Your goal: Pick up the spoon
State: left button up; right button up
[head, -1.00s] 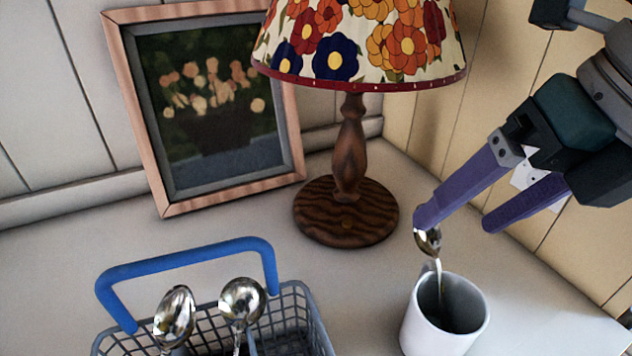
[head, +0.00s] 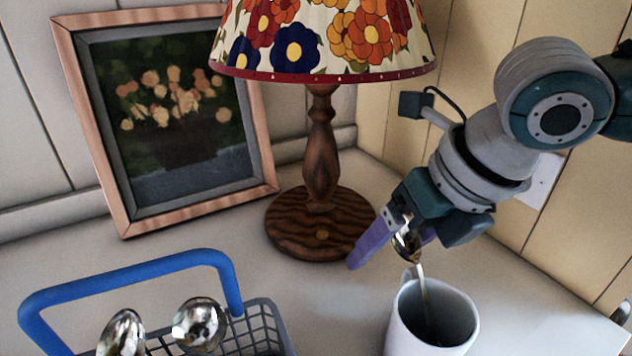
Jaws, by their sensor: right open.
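A metal spoon (head: 424,289) stands in a white mug (head: 397,330) at the lower right, its bowl end up and its lower part inside the mug. My right gripper (head: 388,254) is open, with its purple fingers pointing down and left at the spoon's upper end. The spoon's bowl shows between the two fingers, partly covered. I cannot tell whether a finger touches it. My left gripper is not in view.
A grey basket (head: 262,326) with a blue handle (head: 130,274) holds two more metal utensils (head: 199,322) at the lower left. A lamp with a wooden base (head: 318,222) and flowered shade (head: 330,40) stands behind the gripper. A framed picture (head: 165,110) leans on the wall.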

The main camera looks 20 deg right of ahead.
jog(key=shift+c, duration=0.3)
grip_shut()
dwell(0.5)
